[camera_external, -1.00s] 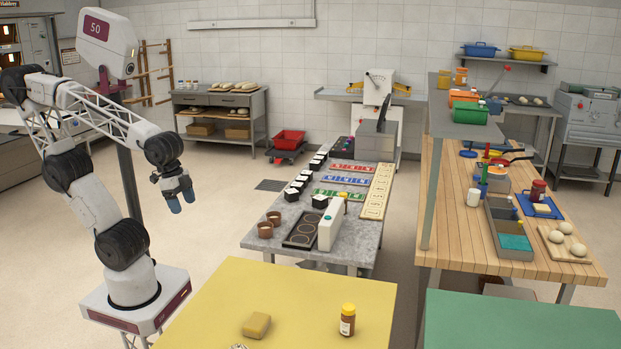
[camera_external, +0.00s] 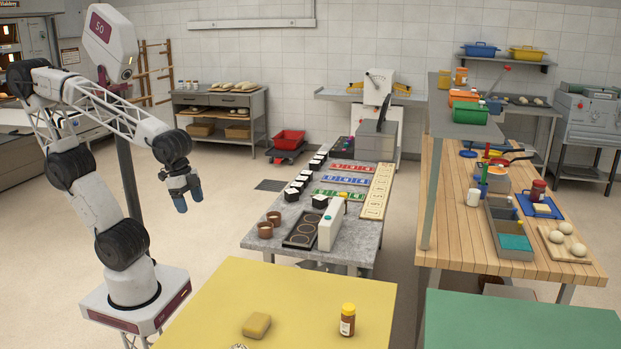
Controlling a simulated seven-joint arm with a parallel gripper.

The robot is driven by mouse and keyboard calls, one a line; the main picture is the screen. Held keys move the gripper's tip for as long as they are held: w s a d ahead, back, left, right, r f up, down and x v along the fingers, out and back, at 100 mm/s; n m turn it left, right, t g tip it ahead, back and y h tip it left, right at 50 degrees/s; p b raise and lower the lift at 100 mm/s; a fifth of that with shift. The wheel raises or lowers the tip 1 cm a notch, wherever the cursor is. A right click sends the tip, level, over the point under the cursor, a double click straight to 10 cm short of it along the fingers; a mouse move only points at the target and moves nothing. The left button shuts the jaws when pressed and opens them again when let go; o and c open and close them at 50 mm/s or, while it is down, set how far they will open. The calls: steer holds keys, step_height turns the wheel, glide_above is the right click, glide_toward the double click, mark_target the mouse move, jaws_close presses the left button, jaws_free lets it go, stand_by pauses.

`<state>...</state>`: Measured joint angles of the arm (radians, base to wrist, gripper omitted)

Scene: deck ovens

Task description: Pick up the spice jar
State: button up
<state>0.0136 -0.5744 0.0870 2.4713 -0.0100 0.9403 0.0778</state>
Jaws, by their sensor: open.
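A spice jar (camera_external: 347,320) with a brown body, a pale label and a yellow lid stands upright on the yellow table (camera_external: 290,285) at the front. My gripper (camera_external: 188,204) hangs in the air to the upper left of the jar, well apart from it. Its blue-grey fingers point down, open, with nothing between them.
A tan block (camera_external: 256,325) lies left of the jar on the yellow table, with a small, partly cut-off thing at the front edge. A green table (camera_external: 520,325) is to the right. Behind stands a grey table (camera_external: 350,245) with cups, a tray and a white box.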

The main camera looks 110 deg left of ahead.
steer(key=w+d+r+m, duration=0.1)
steer(key=w+m, duration=0.2)
steer(key=w, duration=1.2)
steer(key=m+g, duration=0.2)
steer(key=m, duration=0.6)
glide_above(349, 308)
steer(key=f, duration=1.8)
steer(key=shift+s+a, duration=0.15)
steer(key=shift+s, duration=0.15)
steer(key=shift+w+f, duration=0.4)
steer(key=shift+f, duration=0.05)
steer(key=shift+f, duration=1.3)
